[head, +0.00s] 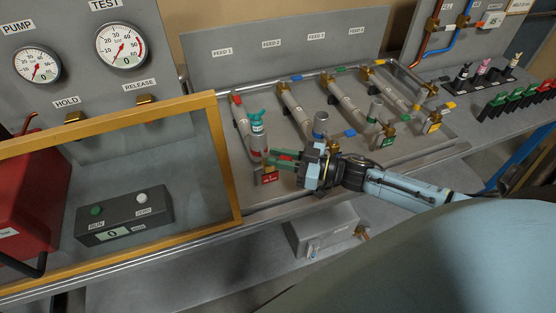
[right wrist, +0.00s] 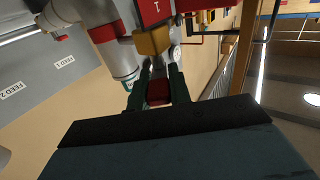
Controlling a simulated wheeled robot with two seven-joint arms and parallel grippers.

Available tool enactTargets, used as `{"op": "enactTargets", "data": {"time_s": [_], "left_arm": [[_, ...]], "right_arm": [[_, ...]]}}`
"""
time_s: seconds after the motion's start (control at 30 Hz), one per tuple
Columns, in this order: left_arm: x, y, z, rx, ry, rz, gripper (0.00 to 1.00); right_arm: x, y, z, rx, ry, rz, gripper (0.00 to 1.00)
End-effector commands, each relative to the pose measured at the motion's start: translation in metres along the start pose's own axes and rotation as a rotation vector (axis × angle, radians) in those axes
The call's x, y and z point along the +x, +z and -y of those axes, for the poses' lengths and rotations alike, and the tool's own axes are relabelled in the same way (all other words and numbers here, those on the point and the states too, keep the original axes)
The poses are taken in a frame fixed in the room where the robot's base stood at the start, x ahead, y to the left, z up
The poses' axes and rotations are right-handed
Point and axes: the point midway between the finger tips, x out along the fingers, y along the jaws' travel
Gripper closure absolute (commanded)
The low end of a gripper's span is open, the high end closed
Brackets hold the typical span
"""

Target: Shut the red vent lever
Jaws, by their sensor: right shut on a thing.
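The red vent lever (right wrist: 158,93) shows as a red grip between my fingers in the right wrist view, below a brass valve body (right wrist: 153,42). In the head view the lever (head: 256,153) is small and partly hidden, at the front of the leftmost pipe line under FEED 1. My right gripper (head: 273,158) reaches in from the right and is shut on the lever; its dark green fingers (right wrist: 157,98) flank the red grip. The lever's exact angle is hard to tell. My left gripper is not in view.
A yellow-framed clear panel (head: 228,165) stands to the left. Other pipe lines with blue and green fittings (head: 320,122) lie to the right.

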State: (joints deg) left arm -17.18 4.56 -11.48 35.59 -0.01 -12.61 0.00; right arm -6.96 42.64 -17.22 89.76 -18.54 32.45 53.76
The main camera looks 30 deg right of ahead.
Motion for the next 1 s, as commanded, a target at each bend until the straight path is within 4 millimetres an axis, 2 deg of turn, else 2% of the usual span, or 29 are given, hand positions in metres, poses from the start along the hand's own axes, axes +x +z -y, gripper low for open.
{"op": "enactTargets", "data": {"time_s": [0.1,0.4,1.0], "left_arm": [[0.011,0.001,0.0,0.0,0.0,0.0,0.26],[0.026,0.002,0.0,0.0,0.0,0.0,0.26],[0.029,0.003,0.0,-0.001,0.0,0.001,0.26]], "right_arm": [[0.001,0.001,-0.006,-0.008,-0.079,-0.001,1.0],[0.002,0.0,-0.008,-0.004,-0.212,-0.002,1.0],[0.002,-0.001,-0.008,0.0,-0.251,-0.003,1.0]]}}
